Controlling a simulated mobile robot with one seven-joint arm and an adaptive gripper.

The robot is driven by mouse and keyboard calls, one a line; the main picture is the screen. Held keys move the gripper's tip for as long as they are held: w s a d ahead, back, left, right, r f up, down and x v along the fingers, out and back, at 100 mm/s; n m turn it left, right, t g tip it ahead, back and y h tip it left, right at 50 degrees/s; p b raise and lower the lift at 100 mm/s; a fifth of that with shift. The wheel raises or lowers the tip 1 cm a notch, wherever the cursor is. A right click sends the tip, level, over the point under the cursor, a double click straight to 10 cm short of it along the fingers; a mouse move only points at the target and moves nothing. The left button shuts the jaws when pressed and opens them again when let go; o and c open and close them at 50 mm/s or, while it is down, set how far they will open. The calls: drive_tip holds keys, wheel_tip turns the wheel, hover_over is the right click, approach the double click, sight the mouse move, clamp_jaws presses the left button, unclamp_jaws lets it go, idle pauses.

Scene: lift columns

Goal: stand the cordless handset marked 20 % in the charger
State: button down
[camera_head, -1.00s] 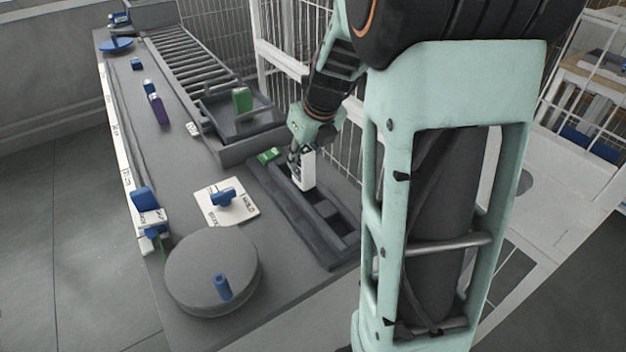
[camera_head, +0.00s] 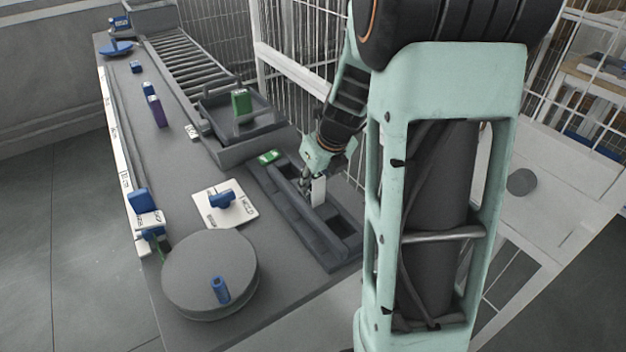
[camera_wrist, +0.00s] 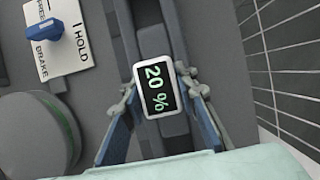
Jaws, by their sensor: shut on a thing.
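The white cordless handset (camera_head: 319,190) is in my gripper (camera_head: 312,184), over the dark grey slotted charger (camera_head: 290,212) on the bench. In the wrist view its dark screen reads 20 % in green, on the handset's top end (camera_wrist: 160,90). My gripper (camera_wrist: 160,112) is shut on it, one finger on each side. The handset looks upright. Its lower end is hidden, so I cannot tell whether it is inside a slot or above it. Two open slots show in the charger nearer the front.
A green block (camera_head: 270,157) lies at the charger's far end. A tray (camera_head: 236,125) with an upright green piece (camera_head: 241,105) stands behind. A white card with a blue knob (camera_head: 222,199) and a round grey turntable (camera_head: 210,273) are left. Wire fencing (camera_head: 330,50) runs behind.

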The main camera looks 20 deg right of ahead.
drive_tip(key=c, duration=1.5)
unclamp_jaws()
drive_tip(key=shift+c, duration=0.2)
drive_tip(key=shift+r, duration=0.25)
drive_tip(key=p+v, duration=0.2)
drive_tip(key=v, duration=1)
drive_tip(key=shift+w, duration=0.1)
